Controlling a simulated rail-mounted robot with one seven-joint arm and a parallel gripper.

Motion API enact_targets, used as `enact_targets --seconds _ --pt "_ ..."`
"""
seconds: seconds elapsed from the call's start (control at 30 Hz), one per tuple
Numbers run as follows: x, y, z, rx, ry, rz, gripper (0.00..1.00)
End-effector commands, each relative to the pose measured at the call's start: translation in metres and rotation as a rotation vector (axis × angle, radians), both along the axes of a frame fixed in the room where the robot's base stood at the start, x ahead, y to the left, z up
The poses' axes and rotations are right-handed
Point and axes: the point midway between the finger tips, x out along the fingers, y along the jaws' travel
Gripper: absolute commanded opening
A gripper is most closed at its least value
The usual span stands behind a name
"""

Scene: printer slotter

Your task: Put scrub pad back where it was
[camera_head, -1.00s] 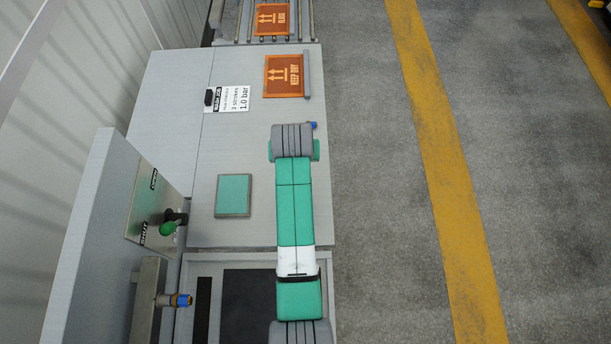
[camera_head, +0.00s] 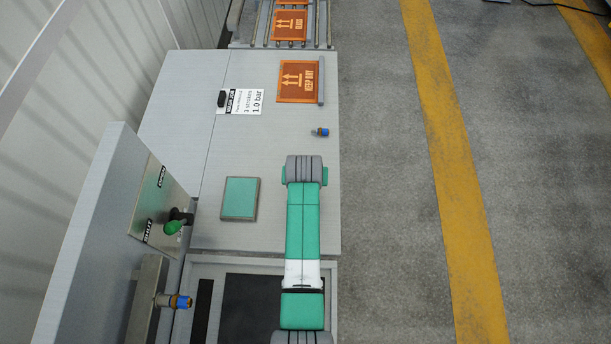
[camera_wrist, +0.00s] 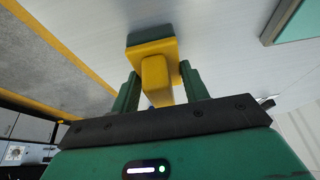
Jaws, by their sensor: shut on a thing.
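The scrub pad (camera_wrist: 150,50) shows in the wrist view as a yellow block and grip with a dark green face at its far end. My gripper (camera_wrist: 160,73) is shut on its yellow grip, with one green finger on each side. I cannot tell whether the pad touches the grey table (camera_head: 265,150) or is just above it. In the head view my arm reaches over the table's right part and hides the gripper and the pad.
A green square plate with a grey rim (camera_head: 240,198) lies left of my arm. A blue-tipped fitting (camera_head: 320,132), an orange KEEP DRY panel (camera_head: 298,82) and a white label card (camera_head: 240,101) are farther back.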

Motion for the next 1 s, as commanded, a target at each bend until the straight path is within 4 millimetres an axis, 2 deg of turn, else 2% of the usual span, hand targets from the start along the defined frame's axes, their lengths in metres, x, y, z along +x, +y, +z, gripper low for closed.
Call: enact_targets --seconds 0.03,0.1,0.13,0.37,0.47,0.8,1.0 --pt "0.0 0.0 -0.001 0.0 0.0 0.0 0.51" --pt "0.0 0.0 0.0 0.0 0.0 0.0 0.64" --pt "0.0 0.0 0.0 0.0 0.0 0.0 0.67" --pt "0.0 0.0 0.0 0.0 0.0 0.0 0.67" --pt "-0.001 0.0 0.008 0.0 0.0 0.0 0.67" --pt "-0.032 0.001 0.084 0.0 -0.003 0.0 0.67" --pt "-0.044 0.002 0.109 0.0 0.0 0.0 0.67"
